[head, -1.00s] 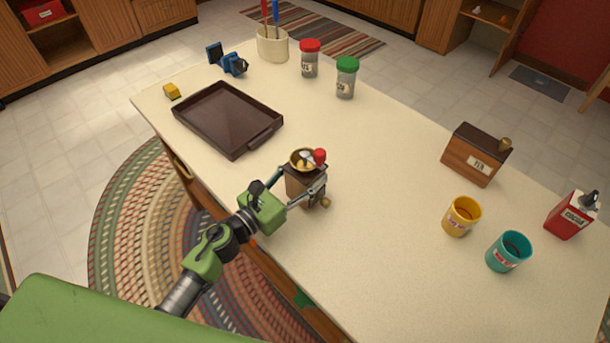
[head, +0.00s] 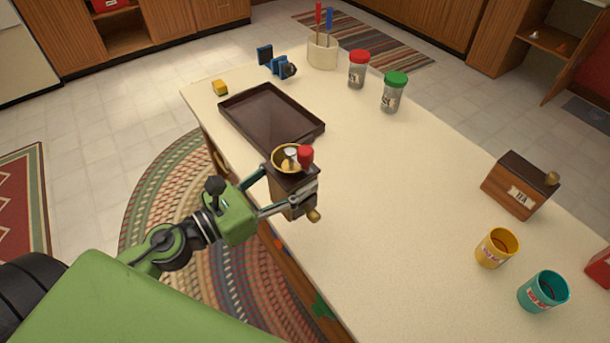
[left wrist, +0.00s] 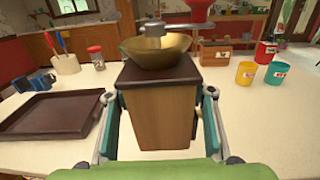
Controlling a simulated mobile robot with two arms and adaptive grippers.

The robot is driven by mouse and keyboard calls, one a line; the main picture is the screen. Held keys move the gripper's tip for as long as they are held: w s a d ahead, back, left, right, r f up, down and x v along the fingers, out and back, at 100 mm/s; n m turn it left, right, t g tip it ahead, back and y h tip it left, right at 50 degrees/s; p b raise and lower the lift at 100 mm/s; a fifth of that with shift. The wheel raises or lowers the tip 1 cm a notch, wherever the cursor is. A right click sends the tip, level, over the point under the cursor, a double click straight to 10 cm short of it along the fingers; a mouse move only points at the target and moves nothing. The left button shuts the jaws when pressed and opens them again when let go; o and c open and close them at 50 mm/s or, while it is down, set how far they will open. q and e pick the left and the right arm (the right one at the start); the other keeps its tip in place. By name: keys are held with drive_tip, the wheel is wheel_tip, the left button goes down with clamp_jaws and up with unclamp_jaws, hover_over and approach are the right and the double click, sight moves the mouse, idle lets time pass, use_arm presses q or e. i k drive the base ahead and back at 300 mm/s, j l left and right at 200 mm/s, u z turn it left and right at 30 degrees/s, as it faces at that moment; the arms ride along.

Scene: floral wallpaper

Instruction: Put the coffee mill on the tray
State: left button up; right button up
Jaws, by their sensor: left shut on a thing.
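The coffee mill (head: 290,192) has a wooden body, a brass bowl on top and a red crank knob. My left gripper (head: 292,184) is shut on its body, one finger on each side. The left wrist view shows the mill (left wrist: 158,115) upright between the fingers (left wrist: 158,97). It appears held above the counter, near the front edge. The dark brown tray (head: 262,128) lies empty on the counter, just beyond the mill, whose top overlaps the tray's near corner in the head view. The tray also shows at the left in the left wrist view (left wrist: 50,122). My right gripper is out of view.
The counter's middle is clear.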

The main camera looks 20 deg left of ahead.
sight(266, 117)
drive_tip(key=i+j+z, duration=0.1)
drive_tip(key=j, duration=0.35)
drive_tip(key=i+j+z, duration=0.1)
drive_tip(key=j, duration=0.3)
drive_tip(key=i+j, duration=0.25)
drive_tip(key=j, duration=0.2)
drive_tip(key=i+j+z, duration=0.15)
drive_tip(key=j, duration=0.3)
drive_tip(key=j+z, duration=0.1)
drive_tip(key=j, duration=0.35)
drive_tip(key=i, duration=0.05)
